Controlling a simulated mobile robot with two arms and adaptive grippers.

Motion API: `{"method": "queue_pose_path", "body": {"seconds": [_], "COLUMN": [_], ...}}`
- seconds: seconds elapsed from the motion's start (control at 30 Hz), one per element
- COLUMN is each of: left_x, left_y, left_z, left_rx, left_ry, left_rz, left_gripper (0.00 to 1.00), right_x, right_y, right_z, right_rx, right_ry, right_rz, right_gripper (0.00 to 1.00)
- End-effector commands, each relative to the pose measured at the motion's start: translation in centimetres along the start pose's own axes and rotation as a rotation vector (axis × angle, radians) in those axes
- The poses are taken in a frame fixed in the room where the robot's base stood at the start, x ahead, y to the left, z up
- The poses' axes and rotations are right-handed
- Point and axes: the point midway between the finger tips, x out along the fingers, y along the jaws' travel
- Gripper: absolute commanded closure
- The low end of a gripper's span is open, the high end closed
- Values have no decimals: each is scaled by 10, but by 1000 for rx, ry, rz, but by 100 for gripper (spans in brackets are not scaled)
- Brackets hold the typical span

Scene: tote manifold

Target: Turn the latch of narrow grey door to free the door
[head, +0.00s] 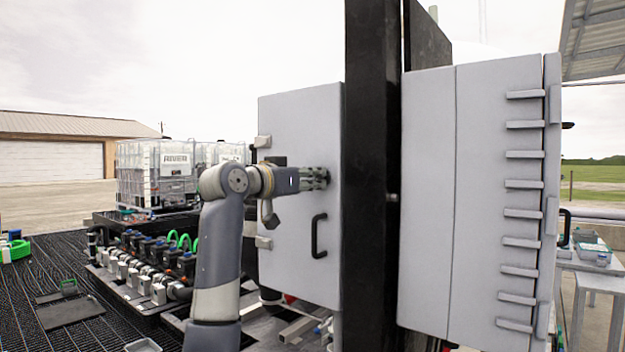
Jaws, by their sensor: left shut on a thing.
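The narrow grey door (290,120) is closed on a cabinet left of a tall black post. It has hinges at its left edge and a black D-shaped handle (319,236) low on its right side. My left gripper (322,178) is at the door's face, above the handle, with its fingers pointing right. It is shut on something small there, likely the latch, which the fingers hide. How far the latch is turned cannot be seen. My right gripper is not in view.
A black post (371,180) stands right of the door. Beyond it is a wider grey cabinet (480,200) with several ribs. A manifold with several valves (160,265) lies low on the left, before white caged tanks (160,172). A grey table (597,278) is at far right.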

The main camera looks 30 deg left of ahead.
Motion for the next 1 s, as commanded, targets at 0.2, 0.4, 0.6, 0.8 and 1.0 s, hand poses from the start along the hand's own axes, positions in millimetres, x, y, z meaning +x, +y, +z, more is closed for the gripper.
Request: {"method": "queue_pose_path", "body": {"seconds": [0.2,0.4,0.6,0.8,1.0], "left_x": [0,0,0,0,-1], "left_y": [0,0,0,0,0], "left_z": [-1,-1,-1,-1,-1], "left_rx": [31,36,36,34,33], "left_ry": [2,3,4,3,2], "left_rz": [0,-1,-1,-1,-1], "left_gripper": [100,100,83,68,68], "right_x": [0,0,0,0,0], "right_y": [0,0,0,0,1], "right_z": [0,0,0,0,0], "right_rx": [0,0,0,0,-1], "right_ry": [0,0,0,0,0], "right_rz": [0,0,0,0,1], "right_gripper": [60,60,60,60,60]}}
